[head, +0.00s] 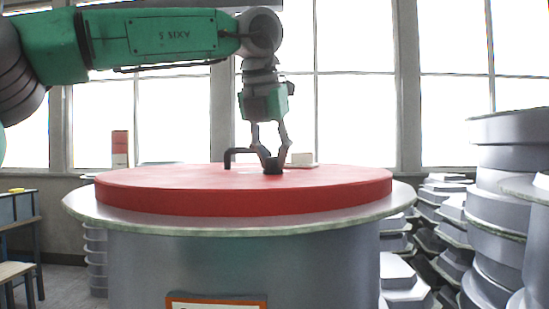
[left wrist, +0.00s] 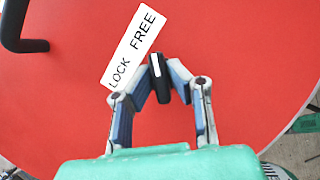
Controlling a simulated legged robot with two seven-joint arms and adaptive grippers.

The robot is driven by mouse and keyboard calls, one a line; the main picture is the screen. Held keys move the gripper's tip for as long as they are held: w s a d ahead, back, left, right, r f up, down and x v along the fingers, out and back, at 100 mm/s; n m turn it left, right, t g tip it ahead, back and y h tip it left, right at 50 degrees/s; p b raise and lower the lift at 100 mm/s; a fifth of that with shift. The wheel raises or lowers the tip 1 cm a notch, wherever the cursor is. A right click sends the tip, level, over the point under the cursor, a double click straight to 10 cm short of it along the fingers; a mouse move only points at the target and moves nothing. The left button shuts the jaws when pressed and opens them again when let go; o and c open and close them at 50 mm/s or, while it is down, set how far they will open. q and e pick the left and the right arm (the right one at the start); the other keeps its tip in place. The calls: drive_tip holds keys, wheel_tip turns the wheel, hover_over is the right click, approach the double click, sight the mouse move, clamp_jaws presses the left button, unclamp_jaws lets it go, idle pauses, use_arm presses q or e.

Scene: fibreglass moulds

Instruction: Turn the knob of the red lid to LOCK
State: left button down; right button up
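The red lid (head: 170,190) lies flat on a round grey mould with a pale rim. A black knob (left wrist: 159,80) with a white line stands on the lid; it also shows in the head view (head: 272,167). A white label (left wrist: 133,47) beside it reads LOCK and FREE. The white line points towards the top of the left wrist view, nearer the FREE end. My left gripper (left wrist: 162,82) points down at the knob, one finger against each side, and appears shut on it. Its fingers also show in the head view (head: 270,145). My right gripper is not in view.
A black bent handle (head: 232,154) rises from the lid left of the knob; it also shows in the left wrist view (left wrist: 18,35). A small pale block (head: 301,159) shows behind the knob. Stacked grey moulds (head: 495,200) stand at the right, a table (head: 20,220) at the left.

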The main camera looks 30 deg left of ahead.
use_arm(q)
drive_tip(key=shift+s+a+f, duration=0.15)
drive_tip(key=shift+a+f, duration=0.05)
drive_tip(key=shift+a, duration=0.35)
drive_tip(key=n, duration=0.2)
drive_tip(key=n+g+y, duration=0.1)
drive_tip(key=n, duration=0.1)
drive_tip(key=shift+d+n+y+p, duration=0.2)
drive_tip(key=shift+n+y+p, duration=0.1)
drive_tip(key=shift+n, duration=0.1)
drive_tip(key=n+g, duration=0.1)
drive_tip(key=n, duration=0.2)
drive_tip(key=shift+f+n+y, duration=0.1)
drive_tip(key=shift+n+y, duration=0.3)
drive_tip(key=n+g+p, duration=0.1)
drive_tip(key=n, duration=0.3)
drive_tip(key=shift+y, duration=0.4)
drive_tip(key=shift+w+d+n+g+p, duration=0.15)
drive_tip(key=shift+n+g, duration=0.4)
drive_tip(key=shift+n, duration=0.7)
drive_tip(key=shift+w+a+n+g+p, duration=0.2)
drive_tip(key=shift+n+g, duration=0.35)
drive_tip(key=shift+n, duration=0.7)
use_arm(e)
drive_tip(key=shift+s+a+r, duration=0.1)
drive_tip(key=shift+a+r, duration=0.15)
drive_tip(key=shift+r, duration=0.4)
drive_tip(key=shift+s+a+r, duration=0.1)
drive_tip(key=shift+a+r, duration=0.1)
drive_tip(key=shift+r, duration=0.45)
